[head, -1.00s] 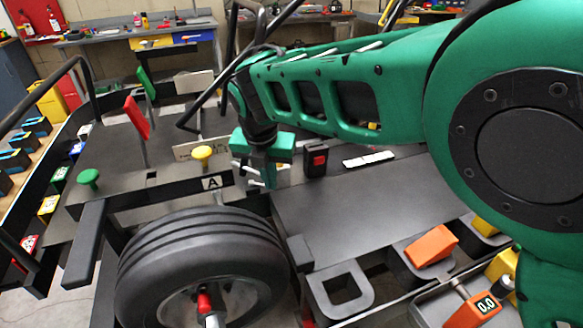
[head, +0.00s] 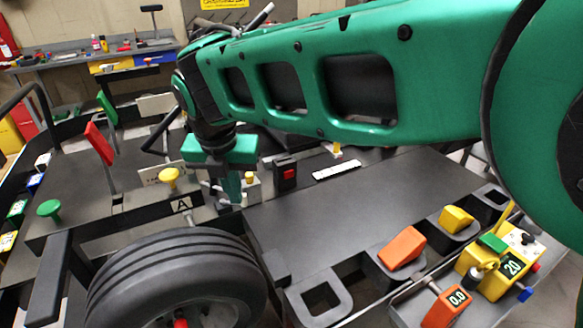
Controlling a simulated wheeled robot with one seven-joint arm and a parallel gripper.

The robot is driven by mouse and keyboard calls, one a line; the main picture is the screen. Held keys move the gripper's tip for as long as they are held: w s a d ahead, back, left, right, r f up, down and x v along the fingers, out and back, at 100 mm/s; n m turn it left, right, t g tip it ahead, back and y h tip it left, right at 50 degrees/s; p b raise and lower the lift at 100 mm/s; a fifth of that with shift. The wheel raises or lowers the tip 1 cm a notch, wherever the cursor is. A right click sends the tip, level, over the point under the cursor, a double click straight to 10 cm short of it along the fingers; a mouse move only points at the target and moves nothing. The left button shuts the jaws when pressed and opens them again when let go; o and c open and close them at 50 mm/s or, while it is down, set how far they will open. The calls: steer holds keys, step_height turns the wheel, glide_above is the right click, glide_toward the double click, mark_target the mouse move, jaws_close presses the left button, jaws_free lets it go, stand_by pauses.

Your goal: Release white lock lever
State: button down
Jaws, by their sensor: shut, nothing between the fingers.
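My gripper (head: 232,198) points down with its fingers shut and empty, close to the panel's edge behind the tyre. Small white pieces (head: 213,189) show just left of the fingers. They may be the white lock lever, but my fingers partly hide them and I cannot tell whether they touch. The plate marked A (head: 181,205) is left of the gripper. A small light block with a yellow top (head: 251,187) stands just right of the fingers.
A black box with a red button (head: 287,173) stands to the right. A yellow knob (head: 170,178), green knob (head: 49,208) and red lever (head: 99,143) are left. The tyre (head: 175,275) is in front. The grey panel (head: 360,205) has clear room.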

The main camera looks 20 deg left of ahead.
steer(key=shift+v, duration=1.75)
steer(key=w+d+m, duration=0.5)
steer(key=d, duration=0.5)
steer(key=w+d+r+m+g+h, duration=0.1)
steer(key=w+d+m, duration=0.35)
steer(key=d, duration=0.55)
steer(key=w+d+m, duration=0.5)
steer(key=w+d, duration=0.1)
steer(key=d, duration=0.3)
steer(key=d+m, duration=0.7)
steer(key=d, duration=0.7)
steer(key=s+d+m, duration=0.4)
steer(key=d+m, duration=0.2)
steer(key=d, duration=0.6)
steer(key=s+d+f+m, duration=0.3)
steer(key=s+d+m, duration=0.5)
steer(key=s, duration=0.3)
steer(key=s+d+f+m+g, duration=0.1)
steer(key=s+d+f+m, duration=0.3)
steer(key=s+d+m, duration=0.4)
steer(key=s+m, duration=0.2)
steer(key=s, duration=0.1)
steer(key=shift+s+d+m+g, duration=0.25)
steer(key=shift+s+m+g, duration=0.05)
steer(key=shift+s+m, duration=0.05)
